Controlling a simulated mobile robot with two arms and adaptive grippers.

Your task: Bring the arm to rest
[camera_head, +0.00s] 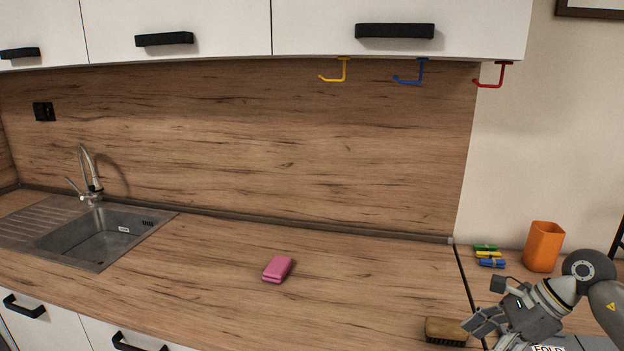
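My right gripper (484,331) is low at the right of the head view, above the right end of the counter. Its fingers point left, close beside a brown brush (446,331) lying on the counter. I cannot tell whether the fingers touch the brush, or how far apart they are. My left gripper is not in view.
A pink sponge (277,269) lies mid-counter. A grey sink (95,238) with a tap is at the left. An orange cup (543,247) and several coloured clips (489,254) stand at the right. Yellow (338,72), blue (413,75) and red (492,77) hooks hang under the cabinets.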

